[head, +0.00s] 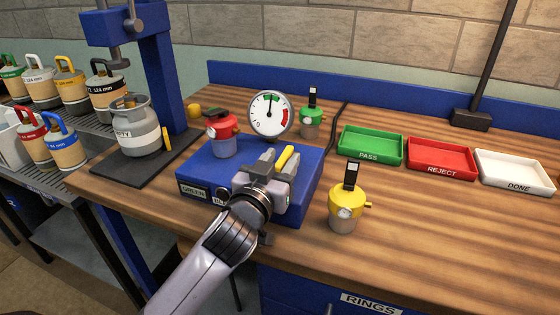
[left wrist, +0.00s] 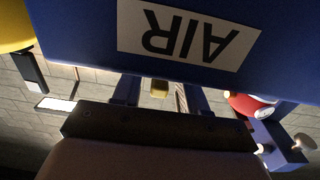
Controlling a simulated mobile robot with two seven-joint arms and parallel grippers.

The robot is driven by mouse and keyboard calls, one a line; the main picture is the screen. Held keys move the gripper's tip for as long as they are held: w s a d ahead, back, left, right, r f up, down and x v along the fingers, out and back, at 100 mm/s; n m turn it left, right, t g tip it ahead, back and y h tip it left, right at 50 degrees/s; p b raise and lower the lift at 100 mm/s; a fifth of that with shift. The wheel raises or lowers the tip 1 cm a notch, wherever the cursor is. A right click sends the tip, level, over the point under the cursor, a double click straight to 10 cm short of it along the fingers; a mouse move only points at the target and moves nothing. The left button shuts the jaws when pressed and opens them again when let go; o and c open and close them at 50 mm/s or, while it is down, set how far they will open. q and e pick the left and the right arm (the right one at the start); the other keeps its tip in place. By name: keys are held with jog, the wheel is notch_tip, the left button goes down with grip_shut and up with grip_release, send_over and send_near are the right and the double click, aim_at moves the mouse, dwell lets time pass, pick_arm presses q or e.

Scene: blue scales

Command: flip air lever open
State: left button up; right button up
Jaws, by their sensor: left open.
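The air lever (head: 285,156) is a short yellow bar above the blue test box (head: 197,160). My left gripper (head: 276,163) is over the box's front right part, open, with its fingertips close to the lever. In the left wrist view a small yellow end (left wrist: 159,88), likely the lever's, shows between the two fingers (left wrist: 160,96). The blue box face with an upside-down AIR label (left wrist: 188,36) fills the top there. Contact between fingers and lever cannot be made out. The lever's base is hidden by my gripper. My right gripper is not in view.
A round gauge (head: 269,115) and a red-topped canister (head: 222,138) stand at the box. A yellow-topped canister (head: 345,211) stands close right of my gripper, a green-topped one (head: 312,123) behind. Green (head: 370,157), red (head: 441,170) and white trays (head: 514,184) lie right. The front right tabletop is clear.

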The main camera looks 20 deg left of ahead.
pick_arm(q)
jog(key=s, duration=0.7)
jog(key=shift+a+b, duration=0.2)
jog(key=shift+b, duration=0.15)
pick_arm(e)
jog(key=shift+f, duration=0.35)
pick_arm(q)
jog(key=shift+s, duration=0.1)
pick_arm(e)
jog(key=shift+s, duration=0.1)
